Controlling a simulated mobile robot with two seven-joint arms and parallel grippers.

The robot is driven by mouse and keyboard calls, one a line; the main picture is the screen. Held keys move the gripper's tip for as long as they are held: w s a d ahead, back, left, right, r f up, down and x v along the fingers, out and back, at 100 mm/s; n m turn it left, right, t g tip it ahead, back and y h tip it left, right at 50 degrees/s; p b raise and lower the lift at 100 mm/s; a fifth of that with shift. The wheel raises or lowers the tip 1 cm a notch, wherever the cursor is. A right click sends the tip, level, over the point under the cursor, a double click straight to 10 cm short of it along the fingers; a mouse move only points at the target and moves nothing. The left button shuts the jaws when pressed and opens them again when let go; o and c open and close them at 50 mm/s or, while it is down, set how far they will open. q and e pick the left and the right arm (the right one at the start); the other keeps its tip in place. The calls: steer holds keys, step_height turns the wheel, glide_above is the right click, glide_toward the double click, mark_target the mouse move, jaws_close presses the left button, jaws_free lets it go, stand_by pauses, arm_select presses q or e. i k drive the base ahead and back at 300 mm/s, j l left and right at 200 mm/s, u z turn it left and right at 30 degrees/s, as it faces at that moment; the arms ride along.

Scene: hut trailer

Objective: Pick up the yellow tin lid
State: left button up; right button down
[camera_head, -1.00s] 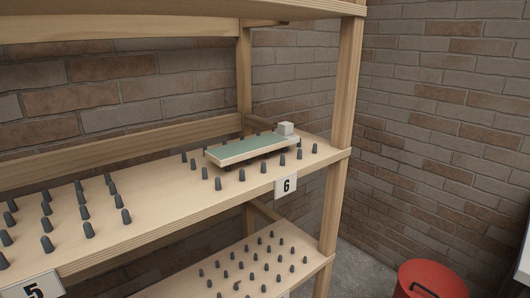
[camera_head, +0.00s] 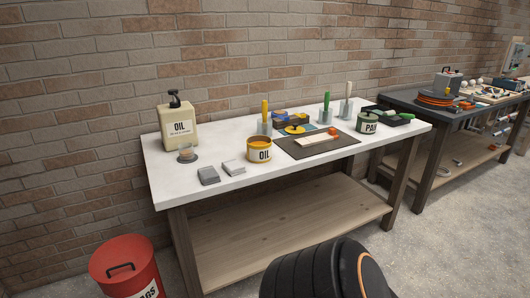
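A flat yellow disc (camera_head: 296,129), which looks like the yellow tin lid, lies toward the back of the white-topped workbench (camera_head: 215,183). It is small in the view and has a dark mark on it. A yellow tin labelled OIL (camera_head: 260,149) stands in front of it to the left. Neither of my grippers shows. Only a dark rounded part of my own body, with an orange ring, shows at the bottom.
A red bin (camera_head: 125,262) stands at lower left.

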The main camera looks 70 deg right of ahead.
mark_target(294, 129)
steer(key=z, duration=2.35)
